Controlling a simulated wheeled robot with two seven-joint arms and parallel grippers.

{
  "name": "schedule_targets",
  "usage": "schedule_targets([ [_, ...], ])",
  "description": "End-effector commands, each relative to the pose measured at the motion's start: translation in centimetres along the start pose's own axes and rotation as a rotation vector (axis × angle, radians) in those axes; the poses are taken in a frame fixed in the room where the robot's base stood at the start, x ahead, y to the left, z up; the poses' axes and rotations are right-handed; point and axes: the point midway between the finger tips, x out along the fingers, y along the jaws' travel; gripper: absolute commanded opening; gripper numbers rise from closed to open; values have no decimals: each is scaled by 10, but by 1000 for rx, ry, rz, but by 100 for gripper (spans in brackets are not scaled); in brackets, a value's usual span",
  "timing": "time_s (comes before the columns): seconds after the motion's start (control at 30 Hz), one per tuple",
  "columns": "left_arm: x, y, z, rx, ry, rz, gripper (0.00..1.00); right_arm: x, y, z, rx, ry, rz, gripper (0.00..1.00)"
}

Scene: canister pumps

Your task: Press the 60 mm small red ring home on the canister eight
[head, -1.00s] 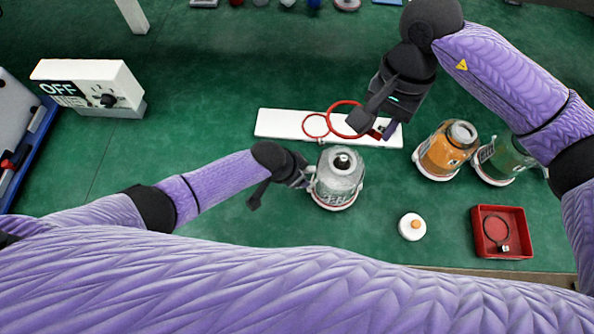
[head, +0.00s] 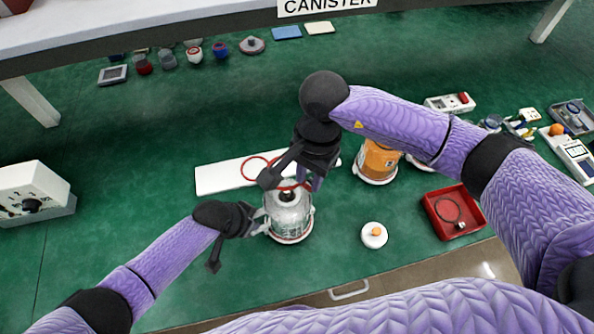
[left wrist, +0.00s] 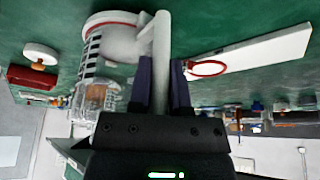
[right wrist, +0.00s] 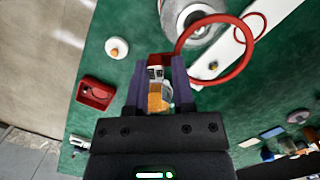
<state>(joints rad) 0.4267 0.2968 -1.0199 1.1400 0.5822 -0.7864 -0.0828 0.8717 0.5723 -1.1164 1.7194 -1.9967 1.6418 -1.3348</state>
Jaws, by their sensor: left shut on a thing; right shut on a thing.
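The grey-white canister (head: 289,212) stands upright on the green table; I cannot read its number. My left gripper (head: 252,221) is shut on its side handle, a pale bar (left wrist: 161,62) between the fingers in the left wrist view. My right gripper (head: 306,183) is shut on a red ring (right wrist: 251,60) and holds it by one edge, over the canister's top. In the right wrist view this ring overlaps the canister top (right wrist: 196,14) off-centre. I cannot tell whether they touch. A second red ring (head: 247,172) lies on the white board (head: 218,180).
An orange canister (head: 378,160) stands right of the grey one, partly behind my right arm. A white round piece with an orange knob (head: 374,235) and a red tray (head: 473,228) holding a dark loop lie to the right. A white switch box (head: 28,190) is at the left.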

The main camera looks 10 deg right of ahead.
Motion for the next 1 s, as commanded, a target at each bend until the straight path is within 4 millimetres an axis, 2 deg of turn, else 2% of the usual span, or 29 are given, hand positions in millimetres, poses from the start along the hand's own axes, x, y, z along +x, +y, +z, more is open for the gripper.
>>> schedule_targets([
  [0.17, 0, 0, -1, 0, 2, 0, 0, 1, 0, 0, -1, 1, -1, 0],
  [0.7, 0, 0, -1, 0, 2, 0, 0, 66, -1, -10, -2, -1, 2, 0],
  [1.0, 0, 0, -1, 0, 2, 0, 0, 79, -1, -12, -4, 0, 0, 0],
])
